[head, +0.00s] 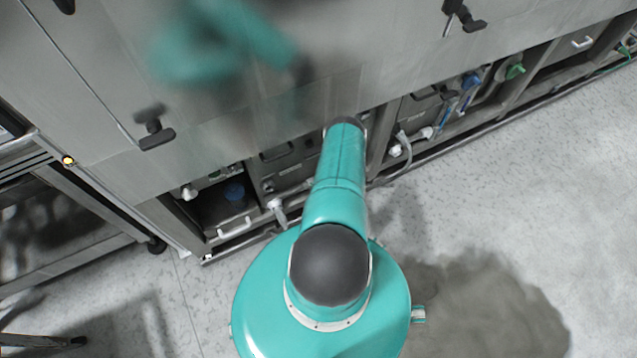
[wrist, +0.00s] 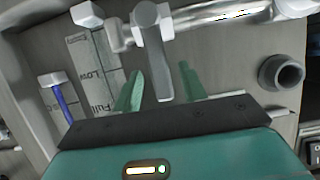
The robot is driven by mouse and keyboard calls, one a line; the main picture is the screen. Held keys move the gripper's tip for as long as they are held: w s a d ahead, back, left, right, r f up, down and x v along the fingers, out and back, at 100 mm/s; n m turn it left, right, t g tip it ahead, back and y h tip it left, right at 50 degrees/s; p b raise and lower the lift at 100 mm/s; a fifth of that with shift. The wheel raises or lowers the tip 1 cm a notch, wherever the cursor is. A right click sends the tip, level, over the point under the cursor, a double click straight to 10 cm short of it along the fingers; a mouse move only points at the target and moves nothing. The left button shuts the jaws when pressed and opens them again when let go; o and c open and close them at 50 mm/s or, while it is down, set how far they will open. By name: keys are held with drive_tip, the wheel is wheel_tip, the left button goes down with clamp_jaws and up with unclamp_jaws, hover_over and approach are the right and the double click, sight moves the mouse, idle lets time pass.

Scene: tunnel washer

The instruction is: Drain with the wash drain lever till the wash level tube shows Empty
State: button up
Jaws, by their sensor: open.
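In the wrist view a grey lever (wrist: 153,50) hangs down from a fitting on a pipe; I take it for the wash drain lever. My gripper (wrist: 160,84) is open, with one green finger on each side of the lever's lower end. I cannot tell whether either finger touches it. To the left is a pale label plate (wrist: 94,72) marked Low and Full. A thin blue tube with a white cap (wrist: 62,98) is beside it, probably the level tube; its exact level is unclear. In the head view my arm hides the gripper.
A silvery pipe (wrist: 220,15) runs right of the lever, above a dark round outlet (wrist: 282,73). In the head view the steel washer wall (head: 90,90) overhangs open lower bays with hoses and fittings. The speckled floor (head: 540,190) at right is clear.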

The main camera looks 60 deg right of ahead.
drive_tip(key=v, duration=1.2)
drive_tip(key=shift+s+r, duration=0.1)
